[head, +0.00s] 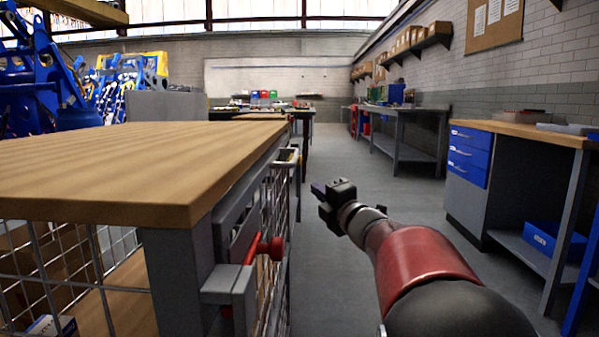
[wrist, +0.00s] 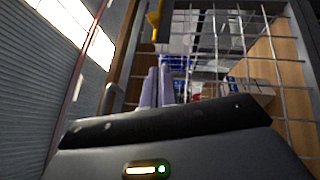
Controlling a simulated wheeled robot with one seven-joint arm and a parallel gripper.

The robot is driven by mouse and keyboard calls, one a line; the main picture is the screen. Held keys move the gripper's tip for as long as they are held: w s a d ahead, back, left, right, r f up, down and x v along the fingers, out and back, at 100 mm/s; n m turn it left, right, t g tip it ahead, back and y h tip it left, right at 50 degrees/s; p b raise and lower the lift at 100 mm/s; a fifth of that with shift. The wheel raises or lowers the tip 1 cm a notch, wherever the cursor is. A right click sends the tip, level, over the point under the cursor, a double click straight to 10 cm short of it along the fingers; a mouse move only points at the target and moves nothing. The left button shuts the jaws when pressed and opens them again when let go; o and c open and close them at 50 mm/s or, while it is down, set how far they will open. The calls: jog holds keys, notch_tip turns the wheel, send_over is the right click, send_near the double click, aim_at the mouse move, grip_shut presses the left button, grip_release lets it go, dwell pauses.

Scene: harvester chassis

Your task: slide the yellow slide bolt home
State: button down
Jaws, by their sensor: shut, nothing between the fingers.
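In the wrist view a yellow part (wrist: 153,22), which looks like the yellow slide bolt, shows at the top on the edge of the mesh gate. It is cut off by the frame, so I cannot tell how far it is slid. In the head view a small yellowish bit (head: 294,157) shows by the far handle, too small to be sure of. My gripper (head: 318,189) is in the aisle, just right of the gate and apart from it. Its fingers (wrist: 155,88) are shut together and empty, below the yellow part in the wrist view.
A red bolt (head: 270,248) sits on a grey bracket at the cage's near corner. A grey handle (head: 287,154) sticks out farther along. The wood-topped cage (head: 130,160) fills the left. A workbench with blue drawers (head: 468,155) stands right; the aisle floor between is clear.

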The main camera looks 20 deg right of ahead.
jog(key=d+p+x, duration=0.1)
jog(key=d+x, duration=0.1)
jog(key=x, duration=1)
jog(key=shift+w+d+r+p, duration=0.35)
jog(key=shift+w+r, duration=0.1)
jog(key=shift+w, duration=0.1)
jog(key=shift+w, duration=0.1)
jog(key=w, duration=0.1)
jog(key=w+d+p, duration=0.1)
jog(key=w, duration=0.1)
jog(key=w+d+p, duration=0.1)
jog(key=shift+w+r, duration=0.1)
jog(key=shift+w, duration=0.3)
